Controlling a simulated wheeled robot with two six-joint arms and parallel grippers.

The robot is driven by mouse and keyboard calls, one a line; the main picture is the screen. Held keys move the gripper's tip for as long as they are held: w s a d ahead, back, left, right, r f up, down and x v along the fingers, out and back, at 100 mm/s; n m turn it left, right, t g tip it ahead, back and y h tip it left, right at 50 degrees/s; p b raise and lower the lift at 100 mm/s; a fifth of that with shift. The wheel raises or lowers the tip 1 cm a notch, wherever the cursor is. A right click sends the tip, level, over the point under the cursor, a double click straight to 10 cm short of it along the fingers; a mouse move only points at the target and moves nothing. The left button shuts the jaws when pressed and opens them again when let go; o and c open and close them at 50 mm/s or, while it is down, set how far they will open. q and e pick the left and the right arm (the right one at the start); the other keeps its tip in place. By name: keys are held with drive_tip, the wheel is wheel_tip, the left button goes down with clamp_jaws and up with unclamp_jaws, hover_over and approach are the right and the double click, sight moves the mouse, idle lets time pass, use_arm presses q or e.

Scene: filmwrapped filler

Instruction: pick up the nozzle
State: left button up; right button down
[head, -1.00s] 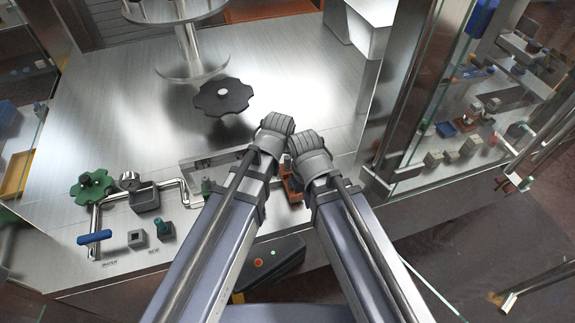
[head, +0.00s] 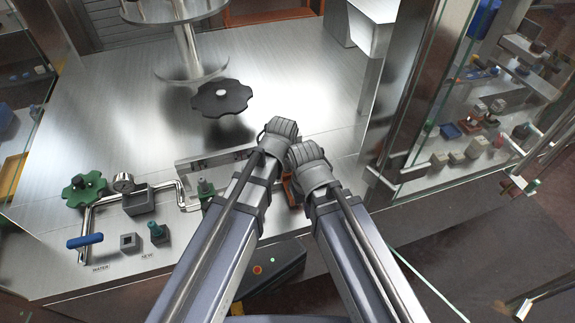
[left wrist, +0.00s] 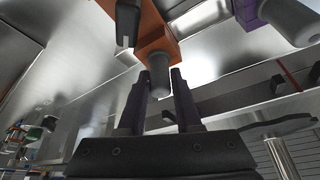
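A grey tapered piece on an orange block (left wrist: 150,35), which looks like the nozzle (left wrist: 159,78), shows in the left wrist view. My left gripper (left wrist: 160,88) is open there, its two dark fingers on either side of the grey tip; I cannot tell whether they touch it. In the head view a bit of orange (head: 290,190) shows between my arms, mostly hidden by them. My left arm ends at the upper middle of that view, with its fingers hidden. My right gripper (head: 308,158) is close beside it, and its finger opening cannot be seen.
A second grey tapered piece on a purple base (left wrist: 288,18) is nearby. On the steel bench are a black knob (head: 222,98), a green handwheel (head: 84,190), a gauge (head: 123,183) and a blue-handled valve (head: 85,241). A glass cabinet (head: 420,120) stands at right.

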use_arm(q)
clamp_jaws()
drive_tip(key=shift+r, duration=0.15)
wheel_tip(320, 180, up, 10)
drive_tip(key=p, duration=1)
drive_tip(key=shift+r+p, duration=1.35)
drive_tip(key=shift+p, duration=0.2)
